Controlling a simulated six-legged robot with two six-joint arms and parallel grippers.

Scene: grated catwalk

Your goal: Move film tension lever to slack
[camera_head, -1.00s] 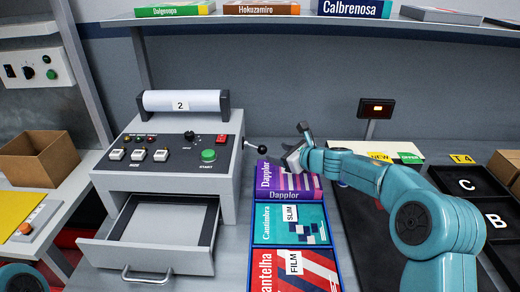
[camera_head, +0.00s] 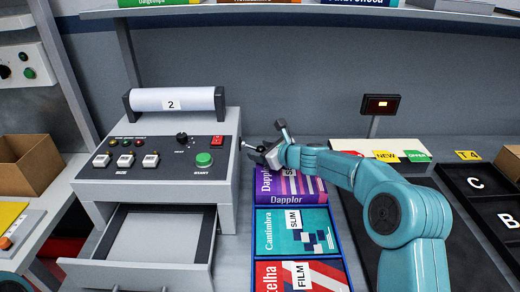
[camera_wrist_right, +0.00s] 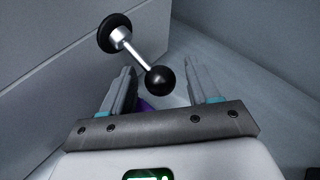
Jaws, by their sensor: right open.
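The film tension lever is a short silver rod with a black ball knob on the right side of the film machine (camera_head: 160,183). In the right wrist view the lever (camera_wrist_right: 136,55) runs from a round black mount to its knob (camera_wrist_right: 160,80), which lies between the two fingertips in the picture. My right gripper (camera_wrist_right: 164,84) is open around the knob's line, with a visible gap to each finger; contact is not seen. In the head view the right gripper (camera_head: 272,146) is beside the lever and partly covers it. My left gripper is not in view.
The machine's drawer (camera_head: 150,270) stands open at the front. A cardboard box (camera_head: 28,165) is at the left, black lettered trays (camera_head: 485,205) at the right.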

